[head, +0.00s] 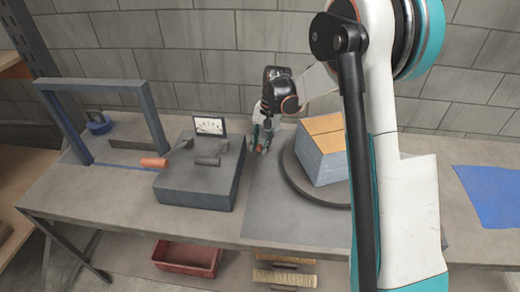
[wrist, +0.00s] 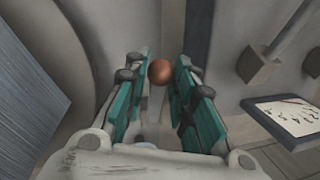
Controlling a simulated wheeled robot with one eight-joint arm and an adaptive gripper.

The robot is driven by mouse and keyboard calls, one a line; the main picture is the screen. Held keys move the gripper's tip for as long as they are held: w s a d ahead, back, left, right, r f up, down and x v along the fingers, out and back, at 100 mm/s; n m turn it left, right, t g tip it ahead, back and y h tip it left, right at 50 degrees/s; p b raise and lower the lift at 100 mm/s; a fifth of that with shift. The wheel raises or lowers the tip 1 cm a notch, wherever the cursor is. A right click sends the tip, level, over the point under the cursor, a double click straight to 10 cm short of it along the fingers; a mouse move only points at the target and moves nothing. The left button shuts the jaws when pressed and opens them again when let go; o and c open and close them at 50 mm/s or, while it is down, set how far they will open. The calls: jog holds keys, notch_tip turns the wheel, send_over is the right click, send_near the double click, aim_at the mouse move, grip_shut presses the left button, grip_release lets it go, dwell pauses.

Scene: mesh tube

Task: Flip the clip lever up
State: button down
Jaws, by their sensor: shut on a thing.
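A reddish-brown ball knob (wrist: 160,72), which looks like the end of the clip lever, sits between the tips of my gripper (wrist: 158,80) in the wrist view. The two teal fingers stand on either side of it and are shut on it. In the head view, my gripper (head: 262,137) points down at the bench between the dark grey block and the round turntable. The knob is too small to make out there.
A dark grey block (head: 195,188) with a dial gauge (head: 210,126) and an orange-handled tool (head: 155,162) stands left. A blue-grey box (head: 322,166) sits on the turntable (head: 300,187) to the right. A grey frame (head: 157,118) stands far left. The bench front centre (head: 290,220) is clear.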

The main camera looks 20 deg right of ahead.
aim_at(262, 143)
jog(key=shift+w+d+r+p, duration=0.3)
jog(key=shift+w+r, duration=0.3)
jog(key=shift+w, duration=0.05)
jog(key=shift+w+d+r+p, duration=0.25)
jog(key=shift+w+r, duration=0.3)
jog(key=shift+w, duration=0.05)
jog(key=shift+w+d+r+p, duration=0.25)
jog(key=shift+w+r, duration=0.1)
jog(key=shift+w, duration=0.15)
jog(key=shift+w+d+r+p, duration=0.2)
jog(key=shift+w+r, duration=0.1)
jog(key=shift+w, duration=0.2)
jog(key=shift+a, duration=0.1)
jog(key=c, duration=1.7)
grip_release()
jog(key=shift+r, duration=0.1)
jog(key=o, duration=0.4)
jog(key=shift+w, duration=0.2)
jog(key=shift+c, duration=0.2)
jog(key=shift+s, duration=0.1)
jog(key=v, duration=1.2)
